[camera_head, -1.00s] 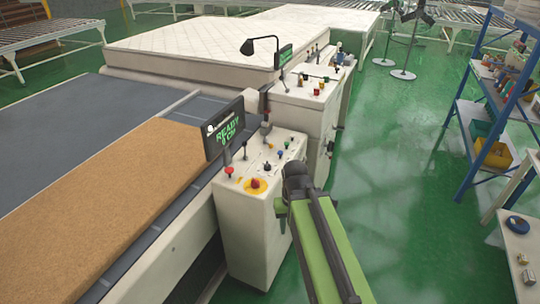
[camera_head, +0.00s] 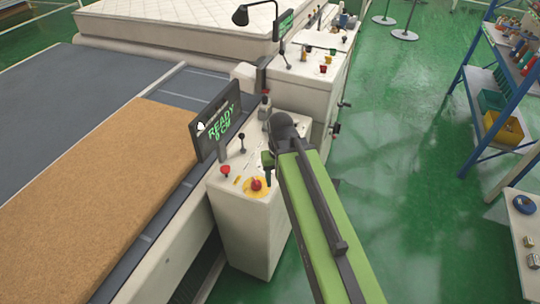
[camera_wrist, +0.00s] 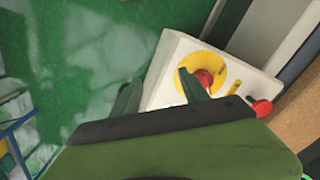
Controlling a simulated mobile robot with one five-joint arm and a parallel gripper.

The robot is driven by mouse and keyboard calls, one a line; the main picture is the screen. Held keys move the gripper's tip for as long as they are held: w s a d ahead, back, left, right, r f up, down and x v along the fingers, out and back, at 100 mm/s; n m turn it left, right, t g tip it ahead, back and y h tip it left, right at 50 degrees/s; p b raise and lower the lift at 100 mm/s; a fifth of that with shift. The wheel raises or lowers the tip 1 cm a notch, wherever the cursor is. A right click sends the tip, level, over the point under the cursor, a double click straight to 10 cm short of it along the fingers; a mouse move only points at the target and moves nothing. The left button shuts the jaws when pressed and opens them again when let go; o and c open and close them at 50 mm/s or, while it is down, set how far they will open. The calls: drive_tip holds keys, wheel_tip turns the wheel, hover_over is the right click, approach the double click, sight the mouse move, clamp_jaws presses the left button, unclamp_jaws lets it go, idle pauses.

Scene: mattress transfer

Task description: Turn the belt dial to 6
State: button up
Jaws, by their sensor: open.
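The white control console (camera_head: 240,225) stands beside the conveyor. Its top shows a red button on a yellow disc (camera_head: 256,184), a red knob (camera_head: 226,170) and a black-topped lever (camera_head: 242,137). I cannot make out a belt dial or its numbers; my arm hides the right part of the panel. The screen (camera_head: 216,122) reads "READY" with a small cm value below. My gripper (camera_head: 267,160) is over the panel, mostly hidden by my arm in the head view. In the wrist view my gripper (camera_wrist: 156,82) is open and empty, with one finger in front of the red button (camera_wrist: 204,78).
A brown slab (camera_head: 90,200) lies on the grey belt (camera_head: 60,90) at left. A second console (camera_head: 305,85) and a white mattress (camera_head: 180,25) stand behind. A blue shelf (camera_head: 470,110) is at right. Green floor (camera_head: 400,210) is open between.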

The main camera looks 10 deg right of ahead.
drive_tip(key=w+r+m+p, duration=0.1)
drive_tip(key=w+r+p, duration=1.1)
drive_tip(key=w+r, duration=0.15)
drive_tip(key=f+b, duration=0.8)
drive_tip(key=b, duration=0.1)
drive_tip(key=f+b, duration=0.9)
drive_tip(key=shift+s+a+f, duration=0.1)
drive_tip(key=shift+a+f, duration=0.05)
drive_tip(key=shift+a, duration=0.05)
drive_tip(key=shift+c, duration=0.4)
clamp_jaws()
drive_tip(key=shift+a, duration=0.15)
